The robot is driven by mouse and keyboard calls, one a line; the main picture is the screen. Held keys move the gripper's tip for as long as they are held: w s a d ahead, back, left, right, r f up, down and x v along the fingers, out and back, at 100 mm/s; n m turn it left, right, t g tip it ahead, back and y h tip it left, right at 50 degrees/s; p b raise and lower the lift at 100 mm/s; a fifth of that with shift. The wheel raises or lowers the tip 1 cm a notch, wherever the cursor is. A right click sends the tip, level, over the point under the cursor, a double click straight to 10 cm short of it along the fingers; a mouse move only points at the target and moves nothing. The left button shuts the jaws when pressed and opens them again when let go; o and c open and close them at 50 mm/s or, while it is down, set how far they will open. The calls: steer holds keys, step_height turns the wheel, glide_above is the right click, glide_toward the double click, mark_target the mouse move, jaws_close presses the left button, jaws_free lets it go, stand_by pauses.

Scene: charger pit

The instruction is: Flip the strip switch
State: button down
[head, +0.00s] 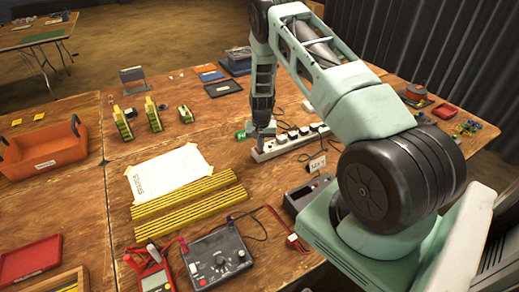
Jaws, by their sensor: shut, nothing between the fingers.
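The white power strip (292,144) lies on the wooden table right of centre, with several dark plugs along its top. My gripper (266,128) points down at the strip's left end and is shut, with nothing seen between its fingers. The fingertips are at or just above that end; I cannot tell whether they touch it. The strip switch is not visible, and my gripper may be covering it. My arm hides part of the table beyond the strip's right end.
A dark charger box (308,194) and a grey control box (217,257) with cables stand nearer. Yellow strips (187,205), a paper sheet (165,172) and an orange bin (42,150) are to the left.

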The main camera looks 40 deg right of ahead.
steer(key=shift+r+p, duration=1.8)
steer(key=shift+r, duration=1.65)
